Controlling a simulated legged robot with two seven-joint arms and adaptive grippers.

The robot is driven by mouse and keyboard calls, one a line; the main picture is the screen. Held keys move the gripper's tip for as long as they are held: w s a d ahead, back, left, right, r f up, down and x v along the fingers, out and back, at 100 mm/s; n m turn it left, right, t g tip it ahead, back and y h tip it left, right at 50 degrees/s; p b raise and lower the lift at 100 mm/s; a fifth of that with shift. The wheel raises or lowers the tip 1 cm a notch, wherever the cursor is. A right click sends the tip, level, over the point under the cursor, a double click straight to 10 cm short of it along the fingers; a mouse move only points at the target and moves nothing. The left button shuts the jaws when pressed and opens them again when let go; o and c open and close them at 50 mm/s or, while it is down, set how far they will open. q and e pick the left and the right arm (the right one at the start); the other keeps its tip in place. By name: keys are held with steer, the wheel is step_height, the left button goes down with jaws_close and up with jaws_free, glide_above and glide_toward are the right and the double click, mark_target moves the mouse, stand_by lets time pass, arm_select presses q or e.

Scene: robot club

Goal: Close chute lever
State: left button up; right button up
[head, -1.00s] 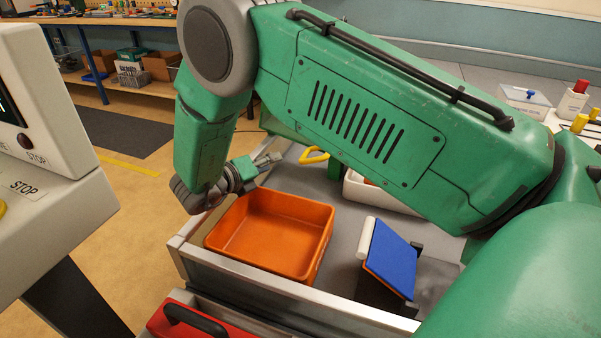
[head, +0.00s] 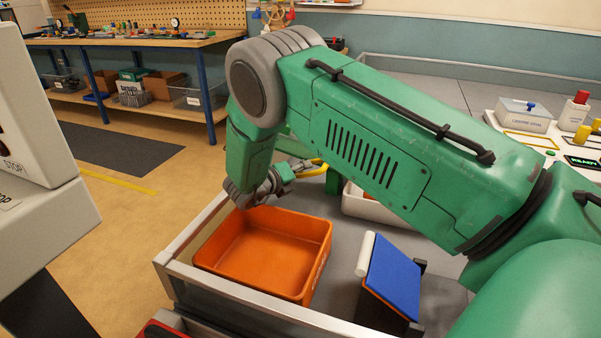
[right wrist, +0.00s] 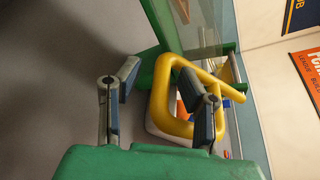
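The chute lever appears to be the yellow loop handle (head: 318,170), partly hidden behind my right arm in the head view. In the right wrist view, the yellow loop (right wrist: 162,95) is large and close, beside a green post or panel edge (right wrist: 160,25). My right gripper (head: 299,166) is beside the handle in the head view. Its two fingers (right wrist: 157,82) are spread apart in the right wrist view. The right finger overlaps the loop in the picture; the left finger is clear of it. I cannot tell whether they touch. My left gripper is out of view.
An orange bin (head: 262,255) sits below my right arm inside a grey-railed table (head: 185,262). A blue tilted panel (head: 393,265) with a white roller stands to its right. A white bin (head: 372,208) is partly hidden behind my arm. A pale console (head: 40,215) stands at left.

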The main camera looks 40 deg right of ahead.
steer(key=shift+d+f, duration=0.1)
steer(key=shift+d, duration=0.4)
steer(key=shift+a, duration=0.25)
steer(key=shift+w+a, duration=0.1)
steer(key=shift+a, duration=0.05)
steer(key=shift+c, duration=0.8)
steer(key=shift+r, duration=0.2)
jaws_close()
